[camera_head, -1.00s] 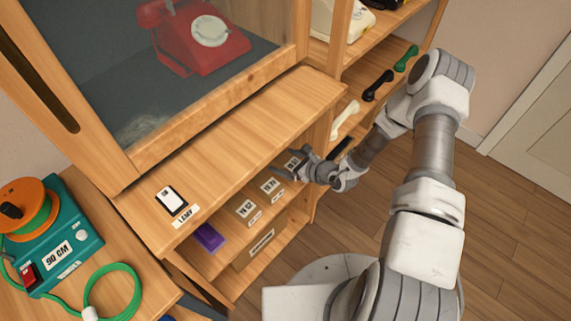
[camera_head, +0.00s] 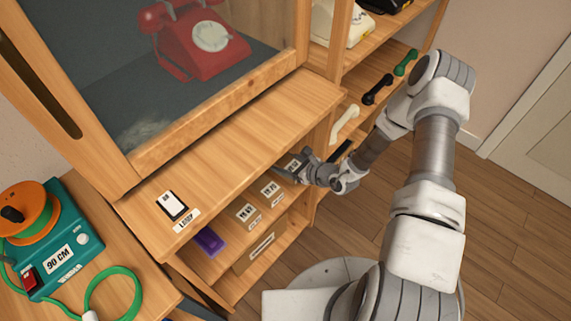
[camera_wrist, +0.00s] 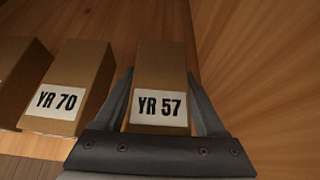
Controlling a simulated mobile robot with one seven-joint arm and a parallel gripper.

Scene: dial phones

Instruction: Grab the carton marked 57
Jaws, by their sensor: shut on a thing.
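The carton marked YR 57 (camera_wrist: 160,68) is a brown box with a white label, in the middle of the wrist view. My gripper (camera_wrist: 162,103) has one finger on each side of it and is shut on it. In the head view my gripper (camera_head: 302,163) reaches into the right end of the shelf under the cabinet top, and the carton is mostly hidden there by the fingers. The carton marked YR 70 (camera_wrist: 72,80) stands just left of it, apart from the left finger.
A wooden side wall (camera_wrist: 250,70) rises close on the right of my gripper. More cartons (camera_head: 248,211) and a purple box (camera_head: 209,241) stand to the left on the shelf. The shelf top (camera_head: 230,150) overhangs them. Handsets (camera_head: 345,120) lie on a shelf beyond.

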